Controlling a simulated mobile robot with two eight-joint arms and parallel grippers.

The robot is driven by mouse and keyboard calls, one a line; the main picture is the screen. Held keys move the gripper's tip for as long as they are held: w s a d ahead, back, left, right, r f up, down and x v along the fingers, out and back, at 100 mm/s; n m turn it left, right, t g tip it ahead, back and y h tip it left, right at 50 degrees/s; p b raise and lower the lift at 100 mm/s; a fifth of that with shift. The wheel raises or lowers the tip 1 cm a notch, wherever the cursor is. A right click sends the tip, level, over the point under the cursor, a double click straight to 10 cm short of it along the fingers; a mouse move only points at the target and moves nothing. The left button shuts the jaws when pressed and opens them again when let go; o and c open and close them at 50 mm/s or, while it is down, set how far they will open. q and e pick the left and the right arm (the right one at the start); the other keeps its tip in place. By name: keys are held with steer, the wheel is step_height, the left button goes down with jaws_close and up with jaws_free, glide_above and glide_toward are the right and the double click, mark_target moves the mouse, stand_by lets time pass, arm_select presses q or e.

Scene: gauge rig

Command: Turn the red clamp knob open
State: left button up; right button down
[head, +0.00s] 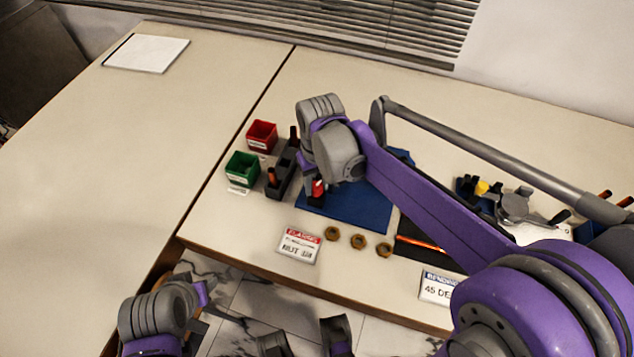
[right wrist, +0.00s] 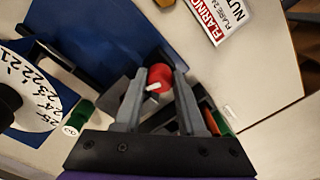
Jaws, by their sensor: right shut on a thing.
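The red clamp knob (right wrist: 160,77) sits between the two grey fingers of my right gripper (right wrist: 161,88) in the right wrist view. A white mark shows on its face. The gripper is shut on the knob. In the head view a bit of the red knob (head: 318,187) shows under my right wrist, at the left part of the blue mat (head: 360,208). The rest of the clamp is mostly hidden by my gripper and arm. My left arm is at the bottom left, below the table's front edge; whether its jaws are open is unclear.
A red bin (head: 262,136), a green bin (head: 242,168) and a dark tool rack (head: 283,172) stand left of the knob. Several brass nuts (head: 358,241) and a flaring sign (head: 299,245) lie in front. A white dial (right wrist: 30,90) is near my right gripper. The left table is mostly clear.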

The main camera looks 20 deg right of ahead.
steer(key=shift+n, duration=2.2)
steer(key=c, duration=0.8)
jaws_free()
steer(key=shift+o, duration=0.2)
steer(key=shift+m, duration=0.3)
